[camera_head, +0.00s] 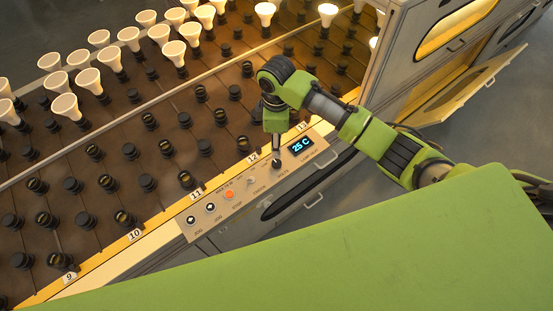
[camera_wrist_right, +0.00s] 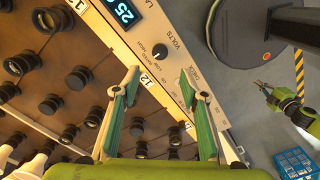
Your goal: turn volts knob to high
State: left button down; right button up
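The control panel (camera_head: 262,182) sits on the edge of the bulb rack, with a lit display reading 25 C (camera_head: 300,147). The small dark volts knob (camera_wrist_right: 160,50) shows in the right wrist view beside its VOLTS and HIGH labels; its pointer direction is too small to tell. My right gripper (camera_wrist_right: 158,82) is open and empty, its green-padded fingers spread either side of a line below the knob and apart from it. In the head view my right gripper (camera_head: 277,156) hangs over the panel and hides the knob's area. A green gripper, likely my left (camera_wrist_right: 262,87), shows at the wrist view's right.
An orange button (camera_head: 229,194) and dark jog buttons (camera_head: 210,207) lie left on the panel. Rows of dark sockets (camera_head: 147,183) and white bulbs (camera_head: 64,106) fill the rack. An open cabinet door (camera_head: 470,85) stands at right. A blue crate (camera_wrist_right: 294,163) is on the floor.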

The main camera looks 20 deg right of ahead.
aim_at(277, 163)
notch_tip(277, 163, down, 11)
jog(key=shift+f+p, duration=0.15)
jog(key=shift+p, duration=0.15)
jog(key=c, duration=1.1)
